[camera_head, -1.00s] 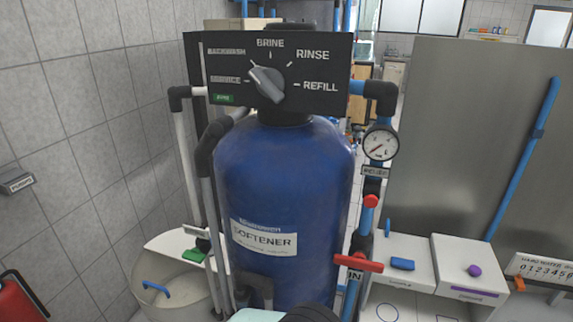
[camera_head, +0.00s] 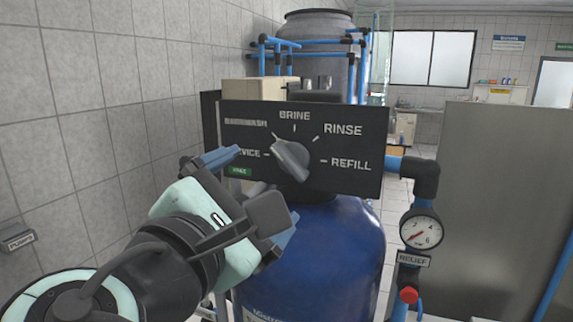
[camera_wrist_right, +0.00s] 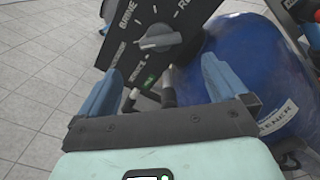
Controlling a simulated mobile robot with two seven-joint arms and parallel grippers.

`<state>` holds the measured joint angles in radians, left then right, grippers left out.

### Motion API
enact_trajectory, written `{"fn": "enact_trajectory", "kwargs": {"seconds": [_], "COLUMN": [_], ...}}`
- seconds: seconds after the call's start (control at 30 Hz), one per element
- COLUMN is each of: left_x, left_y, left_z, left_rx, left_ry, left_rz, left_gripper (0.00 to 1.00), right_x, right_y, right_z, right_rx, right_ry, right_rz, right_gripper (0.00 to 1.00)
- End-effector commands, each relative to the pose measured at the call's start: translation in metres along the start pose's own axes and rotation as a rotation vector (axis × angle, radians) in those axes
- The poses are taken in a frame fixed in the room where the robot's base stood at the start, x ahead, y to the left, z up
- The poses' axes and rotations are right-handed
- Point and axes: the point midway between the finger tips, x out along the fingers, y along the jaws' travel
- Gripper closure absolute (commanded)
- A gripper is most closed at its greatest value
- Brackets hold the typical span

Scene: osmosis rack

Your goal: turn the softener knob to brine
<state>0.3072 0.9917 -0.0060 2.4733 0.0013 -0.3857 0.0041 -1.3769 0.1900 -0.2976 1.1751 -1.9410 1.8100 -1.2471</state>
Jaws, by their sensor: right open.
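The grey softener knob (camera_head: 291,160) is on the black control panel (camera_head: 350,180) above the blue softener tank (camera_head: 330,250). Its pointer is turned up and left, toward the backwash mark, left of BRINE. My right gripper (camera_head: 254,192) is open in front of the panel, lower left of the knob, and covers part of the SERVICE label. In the right wrist view, the knob (camera_wrist_right: 160,38) lies beyond the two spread blue fingers (camera_wrist_right: 160,82), with nothing between them. My left gripper is not in view.
A pressure gauge (camera_head: 421,229) and a red-handled relief valve (camera_head: 408,295) stand on the pipe at right. A tiled wall (camera_head: 100,110) is on the left. A large grey tank with blue pipes (camera_head: 318,50) stands behind the panel.

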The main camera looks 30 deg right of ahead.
Motion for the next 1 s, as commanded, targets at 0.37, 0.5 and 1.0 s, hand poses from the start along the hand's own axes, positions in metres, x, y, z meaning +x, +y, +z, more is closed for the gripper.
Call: {"fn": "enact_trajectory", "kwargs": {"seconds": [0.37, 0.5, 1.0], "left_x": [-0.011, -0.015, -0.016], "left_y": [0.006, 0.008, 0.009], "left_z": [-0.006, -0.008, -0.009], "left_rx": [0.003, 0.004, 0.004], "left_ry": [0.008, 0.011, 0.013], "left_rz": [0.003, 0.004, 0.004], "left_gripper": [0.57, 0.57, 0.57], "right_x": [0.080, 0.098, 0.109], "right_y": [0.001, 0.001, 0.000], "right_z": [0.001, 0.000, -0.001], "right_rx": [0.001, -0.001, 0.000], "right_ry": [-0.001, 0.000, 0.002], "right_rz": [-0.001, 0.000, 0.001], "right_gripper": [0.00, 0.00, 0.16]}}
